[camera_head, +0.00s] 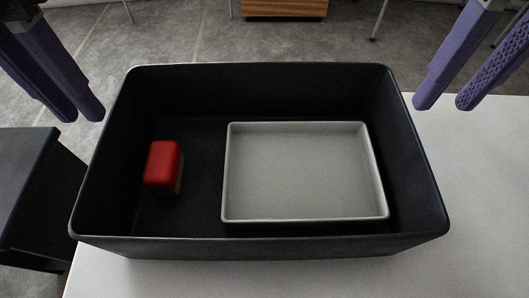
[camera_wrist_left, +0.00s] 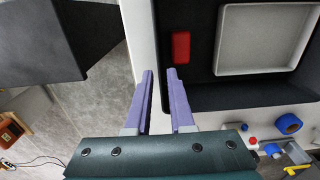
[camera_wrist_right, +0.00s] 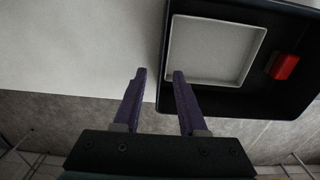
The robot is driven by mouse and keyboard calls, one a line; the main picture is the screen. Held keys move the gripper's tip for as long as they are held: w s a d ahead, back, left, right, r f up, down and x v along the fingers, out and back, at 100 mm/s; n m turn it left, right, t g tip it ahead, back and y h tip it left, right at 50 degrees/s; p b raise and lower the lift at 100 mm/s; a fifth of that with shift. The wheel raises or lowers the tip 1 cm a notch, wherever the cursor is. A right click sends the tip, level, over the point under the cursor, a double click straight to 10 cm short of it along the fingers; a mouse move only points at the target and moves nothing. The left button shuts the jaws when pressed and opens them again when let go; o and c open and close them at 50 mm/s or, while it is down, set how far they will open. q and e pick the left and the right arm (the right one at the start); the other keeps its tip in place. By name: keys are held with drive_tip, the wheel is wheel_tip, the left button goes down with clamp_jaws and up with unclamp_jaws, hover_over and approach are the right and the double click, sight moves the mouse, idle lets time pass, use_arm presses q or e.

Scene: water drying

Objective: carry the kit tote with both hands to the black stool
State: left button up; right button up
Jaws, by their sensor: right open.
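The kit tote (camera_head: 258,248) is a black open bin on the white table, upright, holding a red-topped block (camera_head: 163,164) and a light grey tray (camera_head: 305,218). The black stool (camera_head: 38,190) stands left of the table, lower than the tote; it also shows in the left wrist view (camera_wrist_left: 95,45). My left gripper (camera_head: 86,117) is open and empty by the tote's left end, around rim height or above. My right gripper (camera_head: 440,105) is open and empty off the tote's right end. Neither visibly touches the tote. The tote's outer end walls are mostly hidden.
The white table (camera_head: 485,210) is bare to the right of the tote. The left wrist view shows a blue roll (camera_wrist_left: 288,124) and several small items beyond the tote. A wooden piece of furniture (camera_head: 285,8) stands on the grey floor at the back.

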sight(117, 151)
use_arm(q)
drive_tip(key=shift+w+a, duration=0.15)
drive_tip(key=shift+w, duration=0.05)
use_arm(e)
drive_tip(key=shift+w+a, duration=0.1)
drive_tip(key=shift+a, duration=0.05)
use_arm(q)
wheel_tip(117, 151, down, 10)
drive_tip(key=shift+r, duration=0.1)
use_arm(e)
wheel_tip(117, 151, down, 10)
drive_tip(key=shift+r, duration=0.1)
use_arm(q)
drive_tip(key=shift+c, duration=0.2)
use_arm(e)
drive_tip(key=shift+c, duration=0.2)
use_arm(q)
clamp_jaws()
use_arm(e)
drive_tip(key=c, duration=0.3)
clamp_jaws()
